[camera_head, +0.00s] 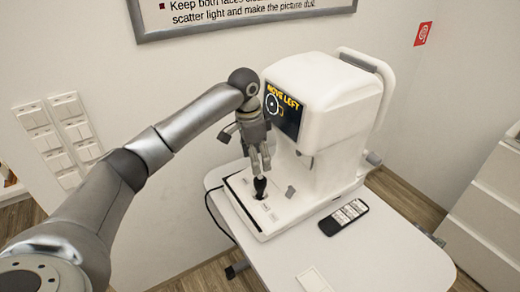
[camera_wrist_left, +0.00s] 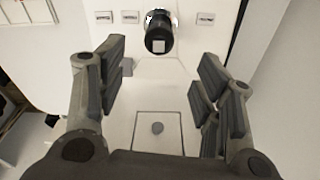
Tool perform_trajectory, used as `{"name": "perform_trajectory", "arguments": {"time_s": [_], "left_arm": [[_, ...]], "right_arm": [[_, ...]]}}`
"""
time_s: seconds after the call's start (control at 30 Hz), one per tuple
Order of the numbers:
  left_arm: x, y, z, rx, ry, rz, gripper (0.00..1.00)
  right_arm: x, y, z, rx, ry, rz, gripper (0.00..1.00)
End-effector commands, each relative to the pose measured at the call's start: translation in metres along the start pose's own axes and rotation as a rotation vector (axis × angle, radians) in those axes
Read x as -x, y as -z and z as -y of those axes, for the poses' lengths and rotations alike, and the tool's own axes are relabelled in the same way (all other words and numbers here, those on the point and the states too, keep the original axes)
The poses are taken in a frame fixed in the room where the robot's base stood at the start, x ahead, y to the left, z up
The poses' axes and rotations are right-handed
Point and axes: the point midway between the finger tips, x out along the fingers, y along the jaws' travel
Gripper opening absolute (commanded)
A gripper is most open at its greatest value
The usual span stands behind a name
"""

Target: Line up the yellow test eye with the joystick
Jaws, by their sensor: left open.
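The black joystick (camera_head: 260,188) stands on the base plate of the white eye-test machine (camera_head: 325,92). My left gripper (camera_head: 260,170) points down just above it, open. In the left wrist view the joystick's dark knob (camera_wrist_left: 158,40) shows ahead of the open fingers (camera_wrist_left: 160,75), apart from both. The machine's screen (camera_head: 283,112) reads "MOVE LEFT" in yellow. Below the words are a white ring (camera_head: 272,104) with a centre mark and a yellow, partly open outline (camera_head: 281,113) to its lower right, off the ring's centre. My right gripper is not in view.
The machine stands on a white table (camera_head: 370,250). A black remote-like object (camera_head: 343,217) lies right of its base. White drawers (camera_head: 490,210) stand at the right. The table's front right is mostly clear.

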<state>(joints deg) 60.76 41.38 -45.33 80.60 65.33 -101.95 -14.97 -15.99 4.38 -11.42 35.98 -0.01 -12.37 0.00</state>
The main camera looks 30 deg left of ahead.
Motion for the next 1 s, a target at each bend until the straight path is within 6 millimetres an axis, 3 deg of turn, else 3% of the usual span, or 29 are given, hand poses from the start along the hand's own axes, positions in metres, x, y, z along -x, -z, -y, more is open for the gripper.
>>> {"name": "perform_trajectory", "arguments": {"time_s": [0.1,0.23,0.37,0.63,0.93,1.0], "left_arm": [[-0.021,-0.001,-0.001,0.0,-0.003,0.004,0.61],[-0.046,0.0,-0.002,0.0,-0.003,0.003,0.61],[-0.067,0.0,-0.001,-0.001,-0.001,0.002,0.61],[-0.092,0.0,-0.001,0.0,0.0,0.0,0.61],[-0.095,0.0,-0.001,-0.001,0.001,0.0,0.61],[-0.094,0.0,-0.001,-0.001,0.001,0.0,0.53]], "right_arm": [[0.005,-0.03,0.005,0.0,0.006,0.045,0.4],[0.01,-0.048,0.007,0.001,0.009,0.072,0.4],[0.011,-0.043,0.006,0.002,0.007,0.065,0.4],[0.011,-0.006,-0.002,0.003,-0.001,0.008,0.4],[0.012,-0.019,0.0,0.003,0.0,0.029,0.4],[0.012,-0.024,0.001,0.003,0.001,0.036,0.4]]}}
